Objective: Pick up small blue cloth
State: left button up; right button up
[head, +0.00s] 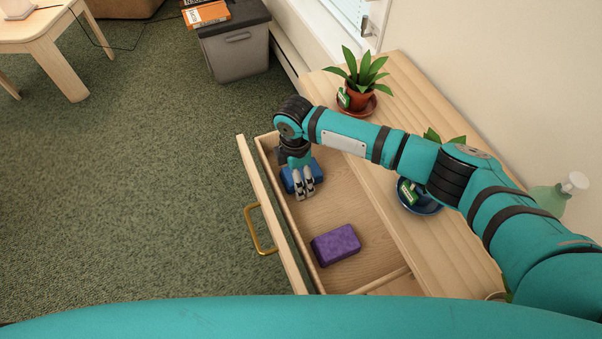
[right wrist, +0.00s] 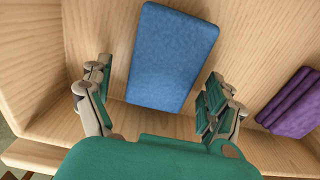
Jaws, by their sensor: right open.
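The small blue cloth (head: 289,180) lies in the open drawer (head: 370,228), near its far end, partly hidden by my right gripper in the head view. In the right wrist view it is a flat blue rectangle (right wrist: 172,58) on the wooden drawer floor. My right gripper (head: 304,196) is over the cloth and pointed down. In the right wrist view its two fingers (right wrist: 157,105) are spread wide, with the near end of the cloth between and beyond them. It holds nothing. My left gripper is not in view.
A purple folded cloth (head: 335,244) lies in the same drawer, and it also shows in the right wrist view (right wrist: 292,104). The drawer front has a brass handle (head: 258,232). Potted plants (head: 361,93) stand on the wooden top. A grey bin (head: 236,52) stands beyond.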

jog(key=c, duration=1.3)
jog(key=shift+o, duration=0.2)
notch_tip(320, 180, up, 10)
jog(key=shift+r, duration=0.1)
